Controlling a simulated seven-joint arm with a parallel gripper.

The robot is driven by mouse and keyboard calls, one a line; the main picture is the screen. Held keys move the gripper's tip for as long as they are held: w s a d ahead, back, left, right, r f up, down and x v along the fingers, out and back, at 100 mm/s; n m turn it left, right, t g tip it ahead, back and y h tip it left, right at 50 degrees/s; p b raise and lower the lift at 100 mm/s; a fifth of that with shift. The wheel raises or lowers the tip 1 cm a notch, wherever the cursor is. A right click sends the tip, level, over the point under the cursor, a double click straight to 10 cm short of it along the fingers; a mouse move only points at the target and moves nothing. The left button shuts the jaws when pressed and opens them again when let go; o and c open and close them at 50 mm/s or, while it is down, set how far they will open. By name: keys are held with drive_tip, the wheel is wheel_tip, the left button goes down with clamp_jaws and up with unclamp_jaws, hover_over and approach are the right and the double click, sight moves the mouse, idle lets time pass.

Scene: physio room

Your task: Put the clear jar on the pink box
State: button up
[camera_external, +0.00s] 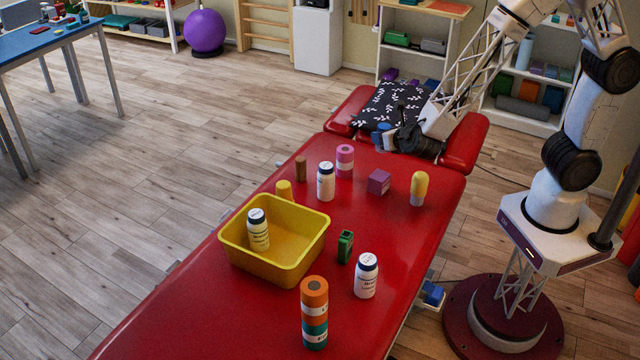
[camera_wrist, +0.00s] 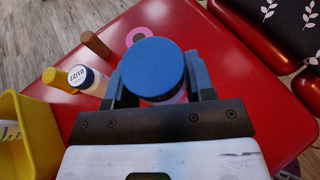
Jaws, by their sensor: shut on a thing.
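My gripper (camera_wrist: 152,88) is shut on the clear jar, which has a wide blue lid (camera_wrist: 152,68); little of its body shows below the lid. In the external view my gripper (camera_external: 386,140) is over the far part of the red table, in front of the dark patterned cushion, and the blue lid (camera_external: 384,127) shows at its tip. A purplish-pink box (camera_external: 379,182) stands on the red table, nearer the camera than my gripper. The jar is apart from this box. The box is not visible in the wrist view.
On the red table (camera_external: 220,310) stand a pink roll (camera_external: 345,161), white bottles (camera_external: 326,181), a yellow-topped cylinder (camera_external: 419,188), a brown cylinder (camera_external: 301,168), a green item (camera_external: 345,246) and an orange-teal stack (camera_external: 314,312). A yellow bin (camera_external: 290,272) holds a bottle. The patterned cushion (camera_external: 385,102) lies behind.

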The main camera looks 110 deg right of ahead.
drive_tip(key=shift+f, duration=3.1)
drive_tip(key=shift+f, duration=1.85)
drive_tip(key=shift+f, duration=0.15)
drive_tip(key=o, duration=0.9)
drive_tip(key=shift+a+r, duration=0.35)
drive_tip(key=shift+v, duration=5.6)
